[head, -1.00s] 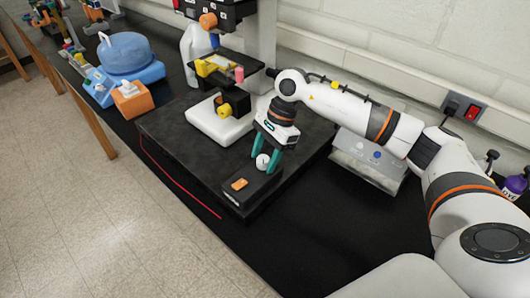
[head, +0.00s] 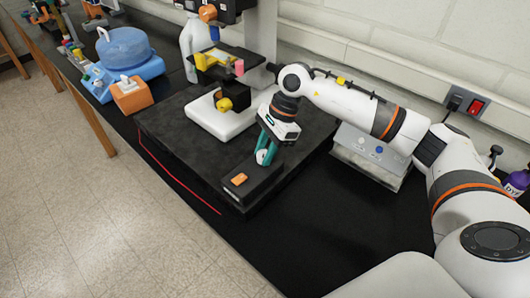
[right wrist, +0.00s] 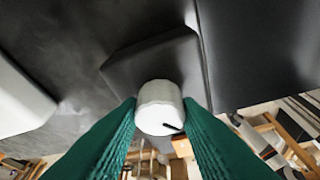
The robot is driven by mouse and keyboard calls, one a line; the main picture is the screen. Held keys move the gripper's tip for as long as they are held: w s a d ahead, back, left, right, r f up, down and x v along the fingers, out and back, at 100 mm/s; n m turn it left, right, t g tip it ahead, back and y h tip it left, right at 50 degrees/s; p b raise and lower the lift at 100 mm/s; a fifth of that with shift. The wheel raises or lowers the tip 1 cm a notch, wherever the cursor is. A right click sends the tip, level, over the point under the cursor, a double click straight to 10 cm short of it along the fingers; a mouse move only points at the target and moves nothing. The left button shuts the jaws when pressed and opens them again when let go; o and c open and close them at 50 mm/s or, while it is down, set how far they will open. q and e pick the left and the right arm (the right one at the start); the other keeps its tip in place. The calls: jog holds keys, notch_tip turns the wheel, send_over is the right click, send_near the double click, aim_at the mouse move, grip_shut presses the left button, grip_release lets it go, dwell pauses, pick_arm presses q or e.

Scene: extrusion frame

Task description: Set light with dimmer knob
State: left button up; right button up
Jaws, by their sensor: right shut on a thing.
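The dimmer is a small black box (head: 262,185) with an orange switch (head: 239,179) on its near end and a white round knob on its top. It sits on the dark slab. My right gripper (head: 265,152) has its green fingers around the white knob, which is mostly hidden in the head view. In the right wrist view the white knob (right wrist: 160,105), with a dark indicator line on its face, sits between the two green fingers, which touch its sides. My left gripper is out of view.
A microscope with a white base (head: 222,118) stands on the dark slab (head: 180,150) behind the dimmer. A grey sloped panel box (head: 368,160) is to the right. A blue container (head: 125,55) and orange tissue box (head: 132,97) are at left. The bench front is clear.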

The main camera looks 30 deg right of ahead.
jog(key=m+t+b, duration=0.1)
jog(key=m+b, duration=0.3)
jog(key=shift+s+f+t, duration=0.1)
jog(key=shift+f+t, duration=0.1)
jog(key=shift+t, duration=0.2)
jog(key=m+t+b, duration=0.1)
jog(key=m+b, duration=0.1)
jog(key=m, duration=0.1)
jog(key=shift+r+h, duration=0.1)
jog(key=shift+h, duration=0.3)
jog(key=shift+s+m+h+b, duration=0.1)
jog(key=shift+m+h+b, duration=0.2)
jog(key=shift+m+b, duration=0.5)
jog(key=shift+r+m, duration=0.1)
jog(key=shift+m, duration=0.3)
jog(key=o, duration=1)
jog(key=shift+c, duration=0.2)
jog(key=b+v, duration=0.1)
jog(key=v, duration=1.1)
jog(key=shift+s, duration=0.25)
